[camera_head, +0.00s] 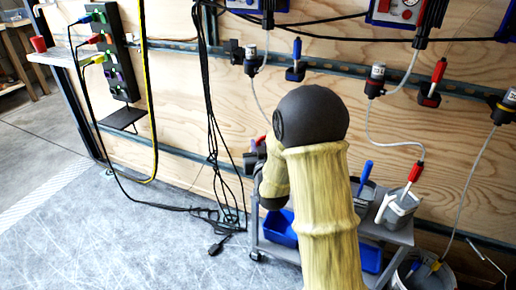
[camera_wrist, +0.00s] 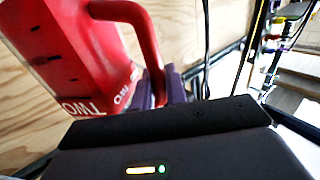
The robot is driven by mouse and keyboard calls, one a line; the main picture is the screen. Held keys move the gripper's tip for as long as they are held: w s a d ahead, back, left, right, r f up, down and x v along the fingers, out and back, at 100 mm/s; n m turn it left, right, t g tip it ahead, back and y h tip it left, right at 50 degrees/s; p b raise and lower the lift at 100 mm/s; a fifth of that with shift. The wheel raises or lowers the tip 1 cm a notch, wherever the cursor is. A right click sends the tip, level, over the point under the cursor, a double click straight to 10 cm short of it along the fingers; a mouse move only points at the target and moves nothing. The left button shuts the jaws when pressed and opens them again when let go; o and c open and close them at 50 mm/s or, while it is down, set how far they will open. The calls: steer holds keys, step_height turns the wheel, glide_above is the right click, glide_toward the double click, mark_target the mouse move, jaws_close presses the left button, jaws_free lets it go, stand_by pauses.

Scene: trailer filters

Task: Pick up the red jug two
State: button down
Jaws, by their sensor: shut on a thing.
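The red jug two (camera_wrist: 75,45) fills the upper left of the wrist view, tilted in the picture, with "TWO" in white near its lower edge. Its red handle faces right.
A white bucket (camera_head: 424,276) is at lower right. Black cables (camera_head: 213,130) hang to the floor.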

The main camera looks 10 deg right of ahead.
steer(key=shift+a+r, duration=0.1)
steer(key=shift+r, duration=0.2)
stand_by(0.4)
